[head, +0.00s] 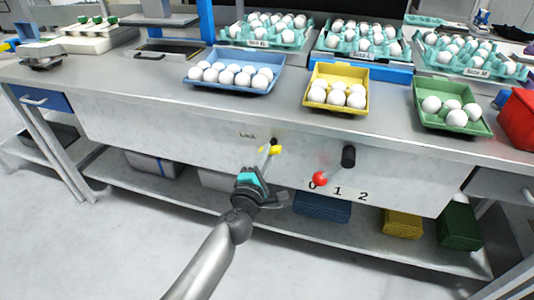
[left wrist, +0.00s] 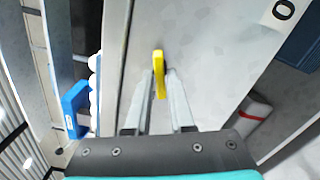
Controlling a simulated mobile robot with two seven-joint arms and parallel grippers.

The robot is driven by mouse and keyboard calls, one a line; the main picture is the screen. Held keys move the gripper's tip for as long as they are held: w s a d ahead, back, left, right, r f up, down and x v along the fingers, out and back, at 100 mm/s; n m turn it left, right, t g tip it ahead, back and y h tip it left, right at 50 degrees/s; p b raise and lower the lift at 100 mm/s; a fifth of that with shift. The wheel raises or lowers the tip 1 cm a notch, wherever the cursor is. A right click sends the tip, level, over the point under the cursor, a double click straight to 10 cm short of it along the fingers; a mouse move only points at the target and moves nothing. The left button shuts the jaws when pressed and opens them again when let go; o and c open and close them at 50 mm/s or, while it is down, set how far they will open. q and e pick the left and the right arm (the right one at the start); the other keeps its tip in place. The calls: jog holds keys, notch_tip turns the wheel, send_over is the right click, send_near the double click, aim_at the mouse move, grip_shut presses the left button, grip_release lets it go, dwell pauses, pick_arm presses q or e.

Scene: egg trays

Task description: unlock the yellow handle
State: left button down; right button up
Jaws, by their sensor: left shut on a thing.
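The yellow handle (head: 270,150) sits on the grey front panel of the bench, just under the small printed word "Lock". It is small in the head view. In the left wrist view the yellow handle (left wrist: 159,72) stands upright between my finger tips. My left gripper (head: 264,157) reaches up from below and is shut on it. In the left wrist view both fingers (left wrist: 158,85) lie on either side of the handle. My fingers partly cover the handle's lower part. My right gripper is in neither view.
Blue (head: 240,86), yellow (head: 337,107) and green (head: 451,122) trays of eggs stand on the bench. A shelf with bins (head: 322,208) runs below.

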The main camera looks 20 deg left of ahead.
pick_arm(q)
jog(key=shift+n, duration=0.3)
jog(key=n, duration=0.4)
jog(key=shift+n, duration=0.4)
jog(key=n, duration=0.4)
jog(key=shift+n+p, duration=0.35)
jog(key=shift+n, duration=0.05)
